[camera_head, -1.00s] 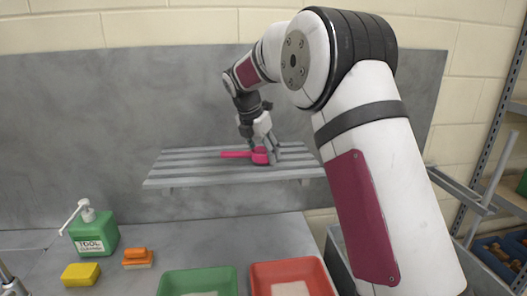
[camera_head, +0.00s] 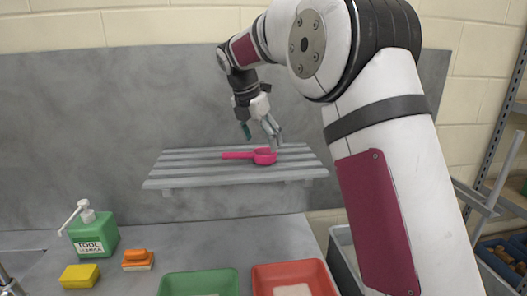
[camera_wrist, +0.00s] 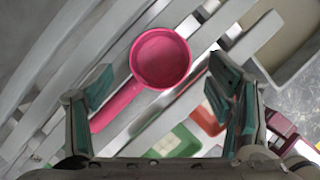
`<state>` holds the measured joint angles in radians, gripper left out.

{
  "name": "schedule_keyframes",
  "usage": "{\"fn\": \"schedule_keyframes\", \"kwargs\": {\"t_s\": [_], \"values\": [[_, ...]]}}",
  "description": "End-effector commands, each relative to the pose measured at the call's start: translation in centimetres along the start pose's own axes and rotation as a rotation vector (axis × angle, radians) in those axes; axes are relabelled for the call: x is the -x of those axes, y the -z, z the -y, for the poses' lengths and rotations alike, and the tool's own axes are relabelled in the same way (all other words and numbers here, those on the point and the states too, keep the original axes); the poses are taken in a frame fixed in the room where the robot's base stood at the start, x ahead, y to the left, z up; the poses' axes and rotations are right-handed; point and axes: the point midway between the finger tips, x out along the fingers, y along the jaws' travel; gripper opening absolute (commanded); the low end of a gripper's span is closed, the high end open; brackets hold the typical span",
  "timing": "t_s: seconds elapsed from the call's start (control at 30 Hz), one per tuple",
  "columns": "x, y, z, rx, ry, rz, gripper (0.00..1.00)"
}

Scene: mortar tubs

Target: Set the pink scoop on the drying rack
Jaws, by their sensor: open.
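The pink scoop (camera_head: 262,156) lies on the grey slatted drying rack (camera_head: 185,174), its handle pointing left in the head view. In the wrist view the scoop (camera_wrist: 160,58) rests across the slats (camera_wrist: 60,62), bowl upward, handle toward the lower left. My gripper (camera_head: 260,133) is above the scoop and apart from it. In the wrist view its teal-padded fingers (camera_wrist: 165,92) are spread wide, with nothing held between them.
Below the rack, a green tub (camera_head: 200,284) and a red tub (camera_head: 293,275) stand on the grey counter. A green soap bottle (camera_head: 95,234), a yellow sponge (camera_head: 80,276) and an orange brush (camera_head: 138,260) are at the left. A grey wall panel (camera_head: 100,110) backs the rack.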

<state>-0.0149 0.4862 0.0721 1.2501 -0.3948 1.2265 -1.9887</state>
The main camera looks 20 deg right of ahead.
Motion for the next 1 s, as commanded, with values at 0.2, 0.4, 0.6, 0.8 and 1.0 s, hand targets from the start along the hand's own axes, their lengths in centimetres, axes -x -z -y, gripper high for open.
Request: {"fn": "schedule_keyframes", "kwargs": {"t_s": [0.2,0.4,0.6,0.8,1.0], "values": [[4.2,0.0,-0.1,-0.001,-0.003,0.001,0.74],[6.2,0.0,-0.1,0.000,0.000,-0.001,0.74],[6.8,0.1,0.1,-0.008,-0.001,-0.001,0.74],[8.8,1.3,2.8,-0.183,-0.031,-0.011,0.74],[11.4,4.3,8.2,-0.552,-0.085,-0.053,0.74]]}}
